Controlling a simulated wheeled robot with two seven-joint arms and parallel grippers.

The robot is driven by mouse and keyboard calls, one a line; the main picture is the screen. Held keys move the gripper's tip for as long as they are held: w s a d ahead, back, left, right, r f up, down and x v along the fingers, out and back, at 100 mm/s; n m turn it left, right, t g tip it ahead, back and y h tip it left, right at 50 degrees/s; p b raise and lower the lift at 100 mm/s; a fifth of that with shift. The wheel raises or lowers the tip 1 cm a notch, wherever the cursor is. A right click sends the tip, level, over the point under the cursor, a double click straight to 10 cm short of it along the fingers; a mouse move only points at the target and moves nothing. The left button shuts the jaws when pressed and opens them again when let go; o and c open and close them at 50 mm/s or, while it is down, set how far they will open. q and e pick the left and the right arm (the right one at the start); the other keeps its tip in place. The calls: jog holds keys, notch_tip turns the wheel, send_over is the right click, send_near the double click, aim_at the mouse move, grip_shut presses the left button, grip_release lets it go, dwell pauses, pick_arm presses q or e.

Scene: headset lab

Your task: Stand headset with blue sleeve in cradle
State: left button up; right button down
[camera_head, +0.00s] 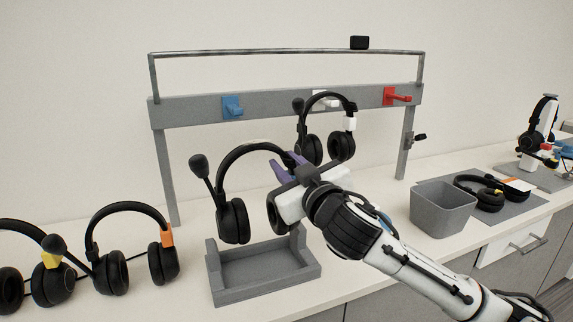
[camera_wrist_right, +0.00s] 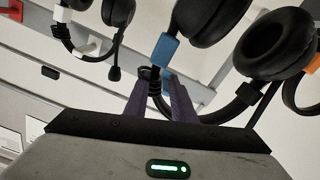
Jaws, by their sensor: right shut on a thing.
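My right gripper (camera_head: 286,168), with purple fingers, is shut on the band of a black headset (camera_head: 233,221). It holds the headset upright with both ear cups hanging and the microphone boom at the left. The blue sleeve (camera_wrist_right: 165,49) shows on this headset in the right wrist view, just past the fingers (camera_wrist_right: 160,95); in the head view the gripper hides it. The grey cradle (camera_head: 265,290), an open tray with raised sides, stands on the counter below the held headset. The cups appear above its floor; the right cup is partly hidden by the gripper. My left gripper is out of view.
Headsets with yellow (camera_head: 51,260) and orange (camera_head: 167,236) sleeves stand at left. A white-sleeved headset (camera_head: 350,124) hangs on the rack (camera_head: 190,112) behind, near blue (camera_head: 232,107) and red (camera_head: 396,96) hooks. A grey bin (camera_head: 442,210) stands right, beside a mat with another headset.

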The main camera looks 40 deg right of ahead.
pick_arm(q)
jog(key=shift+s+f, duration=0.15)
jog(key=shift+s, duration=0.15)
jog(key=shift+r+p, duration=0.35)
pick_arm(e)
jog(key=shift+r, duration=0.1)
dwell(0.8)
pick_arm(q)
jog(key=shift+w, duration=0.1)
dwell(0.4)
